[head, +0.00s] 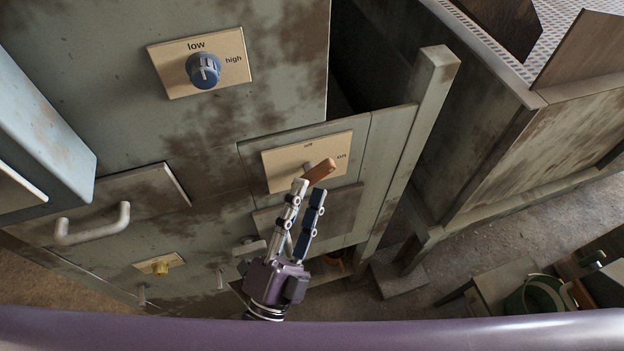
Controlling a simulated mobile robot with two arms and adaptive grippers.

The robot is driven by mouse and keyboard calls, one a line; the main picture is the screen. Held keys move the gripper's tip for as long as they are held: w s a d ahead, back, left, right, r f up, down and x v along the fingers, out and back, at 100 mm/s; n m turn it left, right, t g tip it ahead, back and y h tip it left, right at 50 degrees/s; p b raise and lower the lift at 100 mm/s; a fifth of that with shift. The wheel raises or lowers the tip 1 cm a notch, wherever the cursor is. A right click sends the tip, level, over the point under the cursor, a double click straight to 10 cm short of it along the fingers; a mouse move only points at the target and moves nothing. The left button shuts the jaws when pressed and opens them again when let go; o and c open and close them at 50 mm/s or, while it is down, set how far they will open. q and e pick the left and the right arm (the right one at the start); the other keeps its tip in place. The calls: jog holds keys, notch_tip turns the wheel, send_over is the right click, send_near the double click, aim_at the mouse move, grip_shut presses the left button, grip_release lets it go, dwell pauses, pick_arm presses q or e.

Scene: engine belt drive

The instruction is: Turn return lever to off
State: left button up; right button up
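The return lever (320,172) is a short orange-brown handle on a beige plate (281,167) low on the machine front. The plate reads "off" at its top and "on" at its right. The handle slants up to the right, with its end close to the "on" mark. My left gripper (308,189) is just below the lever, fingers pointing up at it. Its two fingers are apart with a gap between them, and nothing shows held. The fingertips are close to the handle; I cannot tell whether they touch it. My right gripper is not in view.
A blue knob (203,70) on a low/high plate is above left.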

pick_arm(q)
jog(key=v, duration=0.8)
jog(key=shift+s, duration=0.3)
jog(key=shift+o, duration=0.4)
jog(key=shift+a+f, duration=0.1)
jog(key=shift+f, duration=0.05)
